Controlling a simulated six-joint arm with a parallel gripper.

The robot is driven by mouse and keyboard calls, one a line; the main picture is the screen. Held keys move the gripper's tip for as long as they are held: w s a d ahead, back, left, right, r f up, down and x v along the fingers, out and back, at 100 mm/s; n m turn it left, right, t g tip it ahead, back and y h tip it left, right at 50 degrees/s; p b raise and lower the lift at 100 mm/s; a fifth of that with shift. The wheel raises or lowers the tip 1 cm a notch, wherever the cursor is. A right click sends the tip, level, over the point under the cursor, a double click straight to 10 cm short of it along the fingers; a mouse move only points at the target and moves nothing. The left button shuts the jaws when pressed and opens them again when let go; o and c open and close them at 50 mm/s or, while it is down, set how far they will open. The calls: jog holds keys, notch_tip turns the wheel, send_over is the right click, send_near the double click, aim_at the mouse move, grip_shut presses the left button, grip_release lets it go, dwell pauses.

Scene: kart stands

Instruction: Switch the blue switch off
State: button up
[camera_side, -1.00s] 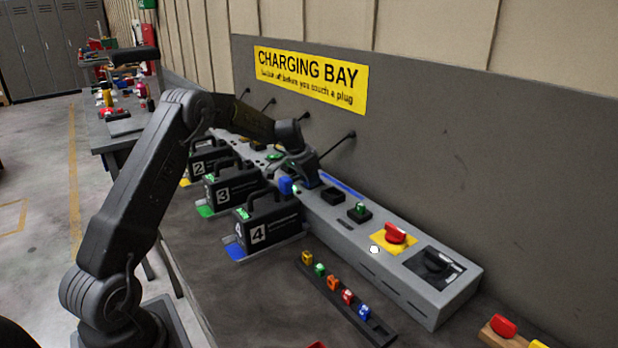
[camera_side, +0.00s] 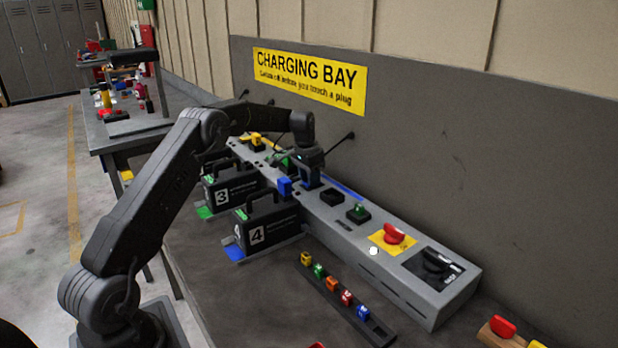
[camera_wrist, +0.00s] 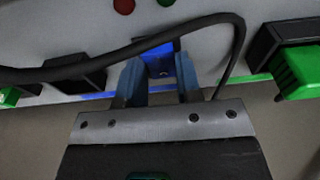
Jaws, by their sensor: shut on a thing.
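My gripper (camera_side: 311,178) is down at the grey charging panel (camera_side: 320,210), past the charger marked 4. In the wrist view my gripper (camera_wrist: 160,75) has its two fingers closed on either side of a blue piece, the blue switch (camera_wrist: 161,60), low at the panel surface. The fingers hide its sides, and I cannot tell which way it is set. In the side view a blue block (camera_side: 285,187) shows just left of my gripper; I cannot tell whether it is the same piece.
A black cable (camera_wrist: 110,52) crosses in front of my fingers. A green block (camera_wrist: 298,70) is at the right. Charger 4 (camera_side: 265,230) and charger 3 (camera_side: 230,190) stand before the panel. A red knob (camera_side: 393,233) and a rack of coloured pieces (camera_side: 340,300) are nearer.

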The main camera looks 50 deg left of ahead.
jog(key=o, duration=0.9)
jog(key=r, duration=0.4)
jog(key=s+r, duration=0.1)
jog(key=r, duration=0.8)
jog(key=shift+s+r, duration=0.35)
jog(key=shift+s, duration=0.05)
